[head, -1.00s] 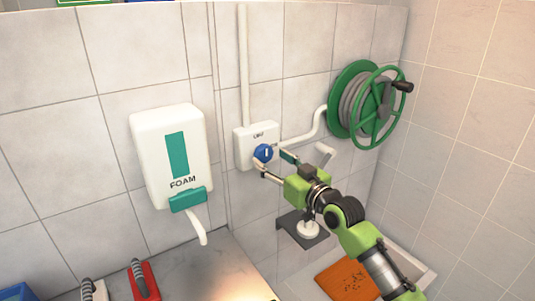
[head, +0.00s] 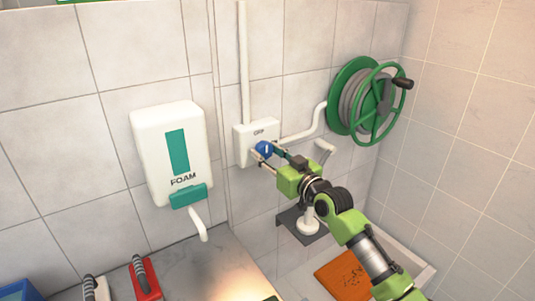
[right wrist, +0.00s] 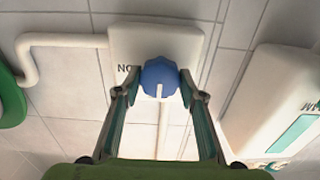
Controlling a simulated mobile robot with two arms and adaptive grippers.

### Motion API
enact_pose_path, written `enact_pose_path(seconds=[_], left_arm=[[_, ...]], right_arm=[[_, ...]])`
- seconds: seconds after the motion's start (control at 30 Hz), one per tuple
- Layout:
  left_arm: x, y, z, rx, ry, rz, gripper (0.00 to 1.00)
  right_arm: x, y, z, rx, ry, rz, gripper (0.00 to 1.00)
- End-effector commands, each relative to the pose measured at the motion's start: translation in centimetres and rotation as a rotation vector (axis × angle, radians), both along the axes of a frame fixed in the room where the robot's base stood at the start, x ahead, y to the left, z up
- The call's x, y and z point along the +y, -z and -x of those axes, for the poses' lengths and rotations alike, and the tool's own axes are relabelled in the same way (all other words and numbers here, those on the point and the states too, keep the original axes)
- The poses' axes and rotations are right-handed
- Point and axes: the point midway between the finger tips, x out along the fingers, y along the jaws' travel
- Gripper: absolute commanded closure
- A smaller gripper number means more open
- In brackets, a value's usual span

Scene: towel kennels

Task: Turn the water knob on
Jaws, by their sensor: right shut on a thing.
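The blue water knob (head: 264,149) sits on a white wall box (head: 243,140) with a pipe running up from it and another going right to the hose reel. In the right wrist view the knob (right wrist: 160,80) shows a white pointer line, and part of a label reads "NO", upside down, on the box (right wrist: 130,42). My right gripper (head: 266,154) is at the knob. In the right wrist view its fingers (right wrist: 160,88) are on both sides of the knob and shut on it. My left gripper is not in view.
A green hose reel (head: 362,105) hangs to the right of the box. A white foam dispenser (head: 172,155) is on the wall at left. Below are a red-based brush (head: 146,279), an orange item (head: 345,277) in a white basin, and a dark bracket (head: 303,228).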

Motion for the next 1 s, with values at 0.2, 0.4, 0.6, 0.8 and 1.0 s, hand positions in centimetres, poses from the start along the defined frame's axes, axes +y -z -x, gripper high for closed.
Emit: enact_pose_path(seconds=[0.2,0.4,0.6,0.8,1.0], left_arm=[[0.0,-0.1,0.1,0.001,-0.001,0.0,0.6],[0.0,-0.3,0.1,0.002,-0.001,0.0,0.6],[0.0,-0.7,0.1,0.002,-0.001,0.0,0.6],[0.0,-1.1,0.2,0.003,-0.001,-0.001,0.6],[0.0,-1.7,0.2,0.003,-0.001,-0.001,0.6]], right_arm=[[0.0,0.0,0.0,0.026,0.0,-0.037,0.84],[0.1,0.0,0.0,0.091,-0.001,-0.134,0.84],[0.0,0.0,0.0,0.189,0.0,-0.281,0.84],[0.1,-0.1,0.0,0.295,-0.001,-0.439,0.84],[0.0,-0.1,0.0,0.402,0.0,-0.598,0.84]])
